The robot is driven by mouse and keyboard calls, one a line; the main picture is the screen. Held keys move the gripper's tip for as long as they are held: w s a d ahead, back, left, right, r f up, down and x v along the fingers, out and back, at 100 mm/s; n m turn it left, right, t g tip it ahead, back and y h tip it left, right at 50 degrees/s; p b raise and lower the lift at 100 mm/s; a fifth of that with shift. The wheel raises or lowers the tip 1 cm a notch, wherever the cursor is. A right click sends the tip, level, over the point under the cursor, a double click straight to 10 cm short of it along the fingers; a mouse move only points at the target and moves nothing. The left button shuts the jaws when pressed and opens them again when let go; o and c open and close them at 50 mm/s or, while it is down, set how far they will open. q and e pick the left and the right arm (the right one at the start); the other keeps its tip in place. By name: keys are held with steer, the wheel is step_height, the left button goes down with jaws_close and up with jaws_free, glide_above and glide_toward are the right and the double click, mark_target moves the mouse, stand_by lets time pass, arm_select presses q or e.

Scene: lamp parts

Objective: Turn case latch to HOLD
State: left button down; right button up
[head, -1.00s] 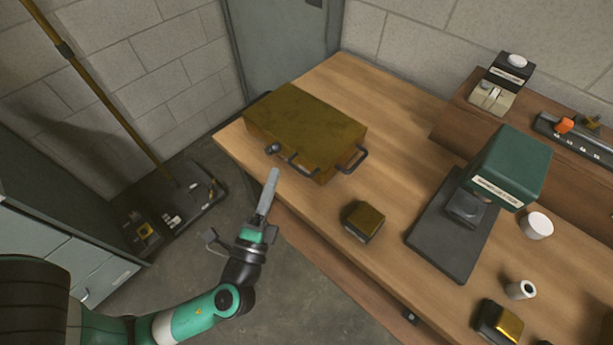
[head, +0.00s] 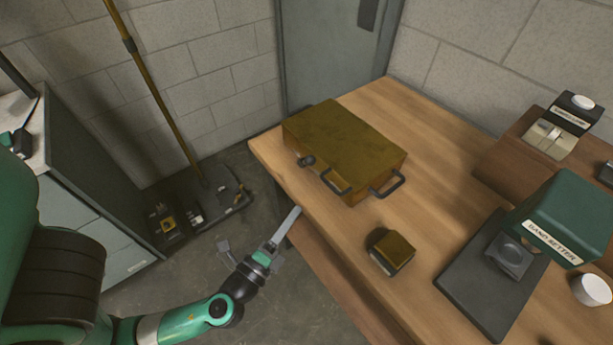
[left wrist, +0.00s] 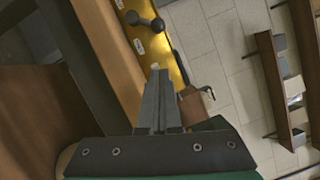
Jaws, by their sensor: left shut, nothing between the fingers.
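A brass-coloured case (head: 345,148) lies closed on the wooden table near its far left corner. Its latch, a dark knob (head: 306,161), sits on the front side, left of a dark handle (head: 336,184). My left gripper (head: 290,218) is shut and empty, in front of the table edge, below and apart from the case. In the left wrist view the shut fingers (left wrist: 157,85) point toward the yellow case front (left wrist: 178,68) and the dark latch (left wrist: 145,22). Small pale labels (left wrist: 138,46) show beside the latch, too small to read. My right gripper is not in view.
A small dark box with a brass top (head: 391,252) and a green-headed press (head: 565,222) stand on the table (head: 430,135) to the right. A second dark handle (head: 386,186) sticks out from the case.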

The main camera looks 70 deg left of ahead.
mark_target(307, 162)
arm_select(q)
steer(key=p+x, duration=0.1)
steer(key=x, duration=0.6)
steer(key=shift+w+a+r+p, duration=0.2)
steer(key=shift+r+p, duration=0.05)
steer(key=shift+p, duration=0.05)
steer(key=a, duration=0.1)
steer(key=a+p, duration=0.1)
steer(key=shift+w+a+r, duration=0.15)
steer(key=shift+a+r, duration=0.1)
steer(key=shift+r, duration=0.15)
steer(key=shift+w+a+p, duration=0.15)
steer(key=shift+a+p, duration=0.2)
steer(key=shift+a, duration=0.2)
